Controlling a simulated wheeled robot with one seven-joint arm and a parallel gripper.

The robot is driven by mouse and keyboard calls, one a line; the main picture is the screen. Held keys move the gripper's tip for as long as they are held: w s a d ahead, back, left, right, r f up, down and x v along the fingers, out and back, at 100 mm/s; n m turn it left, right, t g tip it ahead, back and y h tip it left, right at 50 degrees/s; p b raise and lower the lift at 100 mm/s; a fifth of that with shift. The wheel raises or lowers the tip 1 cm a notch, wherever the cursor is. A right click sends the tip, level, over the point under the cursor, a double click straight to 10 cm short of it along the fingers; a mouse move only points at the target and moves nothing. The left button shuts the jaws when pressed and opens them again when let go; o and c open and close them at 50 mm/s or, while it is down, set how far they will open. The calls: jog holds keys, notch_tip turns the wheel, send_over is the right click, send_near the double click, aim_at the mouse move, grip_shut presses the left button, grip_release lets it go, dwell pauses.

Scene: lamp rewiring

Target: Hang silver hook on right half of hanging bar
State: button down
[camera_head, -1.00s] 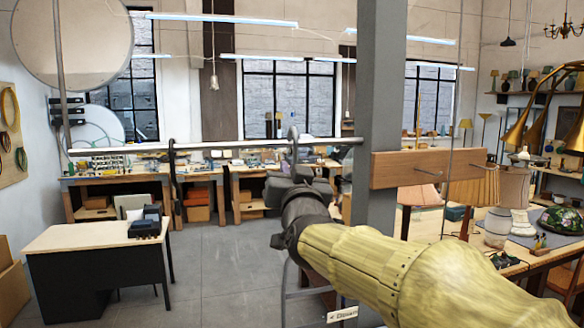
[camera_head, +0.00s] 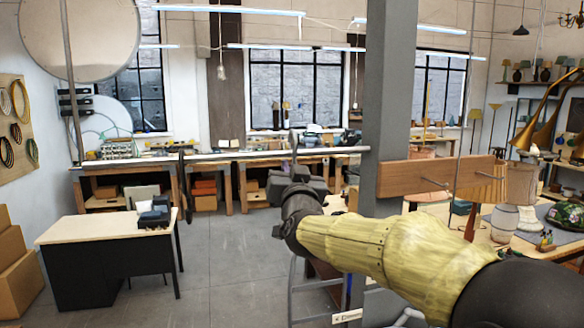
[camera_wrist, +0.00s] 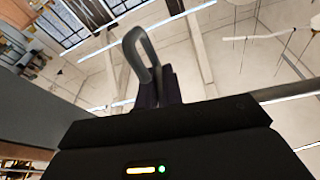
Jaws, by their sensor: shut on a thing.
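The hanging bar (camera_head: 240,157) is a thin pale rod crossing the head view, its right end at the grey post. A dark hook (camera_head: 182,170) hangs around it, left of its middle. My gripper (camera_head: 296,170) is by the bar's right half, shut on the silver hook (camera_head: 293,143), whose top overlaps the bar in the picture. I cannot tell whether they touch. In the wrist view the hook (camera_wrist: 140,50) is a grey loop rising from the closed fingers (camera_wrist: 157,90). The fingers are small and partly hidden in the head view.
The grey post (camera_head: 388,100) with a wooden crosspiece (camera_head: 435,177) and metal pegs stands right of my gripper, above my forearm. A desk (camera_head: 105,230) stands at left. Workbenches line the back wall. A lamp-covered table (camera_head: 510,240) is at right.

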jog(key=shift+w+a+f+b, duration=0.1)
jog(key=shift+w+f+b, duration=0.05)
jog(key=shift+f+b, duration=0.55)
jog(key=shift+w+a+f+b, duration=0.1)
jog(key=shift+w+f+b, duration=0.05)
jog(key=shift+f+b, duration=0.55)
jog(key=shift+f, duration=0.1)
jog(key=c, duration=1.5)
grip_release()
jog(key=shift+o, duration=0.2)
jog(key=shift+s+d, duration=0.1)
jog(key=shift+s, duration=0.05)
jog(key=shift+s+f, duration=0.2)
jog(key=b+v, duration=0.9)
jog(key=v, duration=0.7)
jog(key=shift+s+b, duration=0.3)
jog(key=shift+b, duration=0.1)
